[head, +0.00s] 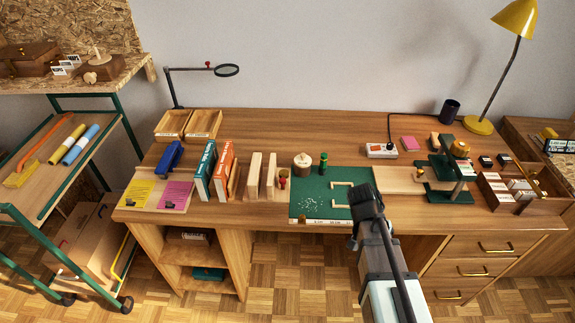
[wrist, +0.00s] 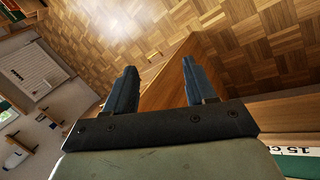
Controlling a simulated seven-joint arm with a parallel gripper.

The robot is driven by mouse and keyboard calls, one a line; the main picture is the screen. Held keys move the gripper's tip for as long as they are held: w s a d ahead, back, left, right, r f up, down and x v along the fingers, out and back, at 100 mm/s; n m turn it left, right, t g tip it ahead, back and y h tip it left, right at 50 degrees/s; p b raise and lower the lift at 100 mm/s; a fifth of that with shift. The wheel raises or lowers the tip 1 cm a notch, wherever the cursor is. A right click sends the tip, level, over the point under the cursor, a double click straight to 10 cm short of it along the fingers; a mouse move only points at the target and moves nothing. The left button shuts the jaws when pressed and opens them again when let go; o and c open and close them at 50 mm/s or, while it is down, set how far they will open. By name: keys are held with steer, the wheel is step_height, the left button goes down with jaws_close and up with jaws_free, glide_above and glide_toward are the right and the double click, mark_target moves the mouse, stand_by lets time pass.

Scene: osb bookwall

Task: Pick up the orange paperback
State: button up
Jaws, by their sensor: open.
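The orange paperback (head: 224,166) stands upright on the left half of the wooden desk in the head view. A teal book (head: 206,170) stands just to its left, with a narrow gap at most between them. A wooden holder or block (head: 234,180) is close on its right side. My gripper (head: 364,198) is in the middle of the head view, over the front edge of the desk and well to the right of the paperback. In the wrist view my gripper (wrist: 160,85) is open and empty, with floor and desk wood behind the fingers. The paperback is not in the wrist view.
Wooden uprights (head: 262,175) stand right of the paperback, then a green cutting mat (head: 312,190). A blue object (head: 170,158) and yellow and pink sheets (head: 175,194) lie to its left. A magnifier on an arm (head: 227,70) rises behind. The desk front strip before the books is clear.

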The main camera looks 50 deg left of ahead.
steer(key=s+a+r+t+y, duration=0.1)
steer(key=s+a+r, duration=0.1)
steer(key=a+r, duration=0.5)
steer(key=s+a+r+t, duration=0.1)
steer(key=s+a+r, duration=0.2)
steer(key=a+r, duration=0.35)
step_height(320, 180, up, 13)
steer(key=n+g+y, duration=0.4)
steer(key=n, duration=0.2)
glide_above(224, 158)
steer(key=f, duration=0.8)
steer(key=shift+s+a+f, duration=0.15)
steer(key=shift+s+a, duration=0.15)
steer(key=shift+a, duration=0.05)
steer(key=shift+w+d+f, duration=0.15)
steer(key=shift+f, duration=1.2)
steer(key=shift+w+d+f, duration=0.1)
steer(key=shift+d+f, duration=0.05)
steer(key=shift+f, duration=1.15)
jaws_close()
